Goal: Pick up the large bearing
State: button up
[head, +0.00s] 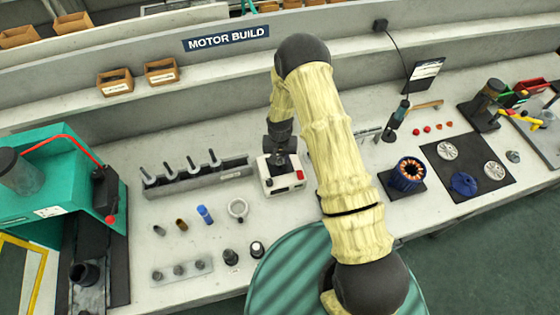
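A pale metal ring (238,208) lies flat on the bench left of my arm; it may be the large bearing, but it is too small to be sure. My gripper (281,163) points down over a small white device with a red button (299,176), right of and farther back than the ring. Its fingers are dark and too small to read, so I cannot tell whether it is open. I see nothing clearly held in it.
A grey rack (195,174) with upright tools stands behind the ring. A blue cylinder (205,215) and a brown one (181,224) stand left of it. A plate with small knobs (182,270) lies in front. A green press (60,185) stands left. A copper-wound stator (408,174) sits right.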

jog(key=shift+r, duration=0.1)
jog(key=shift+c, duration=0.4)
notch_tip(320, 180, up, 10)
jog(key=b, duration=0.4)
jog(key=shift+s, duration=0.1)
dwell(0.5)
